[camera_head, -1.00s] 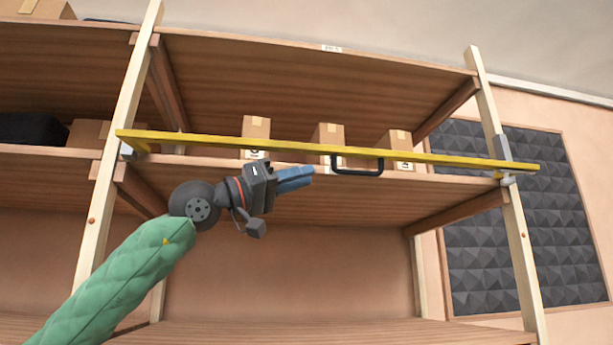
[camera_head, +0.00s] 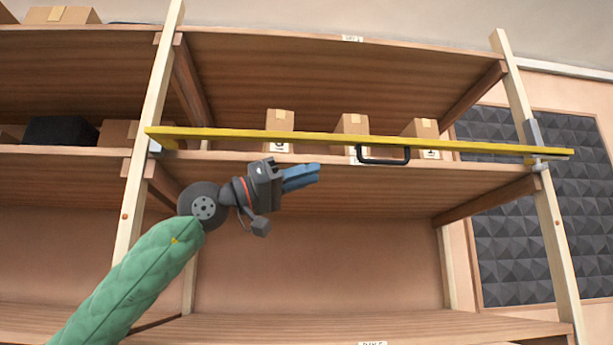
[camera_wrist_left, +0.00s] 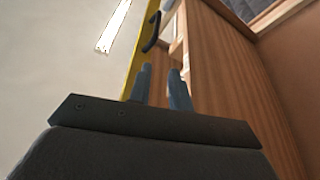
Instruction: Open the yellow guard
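The yellow guard (camera_head: 480,147) is a long bar lying across the front of the middle shelf, from the left post to the right post. A black handle (camera_head: 384,162) is fixed to its front, right of its middle. In the left wrist view the guard (camera_wrist_left: 133,62) and its handle (camera_wrist_left: 153,32) show beyond the fingertips. My left gripper (camera_head: 318,173) is below the bar and left of the handle, its blue fingers pointing right. The wrist view shows a gap between the fingers, with nothing held. The gripper appears apart from the handle. My right gripper is out of view.
Several small cardboard boxes (camera_head: 279,121) stand on the shelf behind the guard. Wooden posts (camera_head: 150,120) flank the bay, with a grey bracket (camera_head: 533,134) at the right post. The shelf space below the guard is empty. Dark foam panels (camera_head: 520,235) hang at right.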

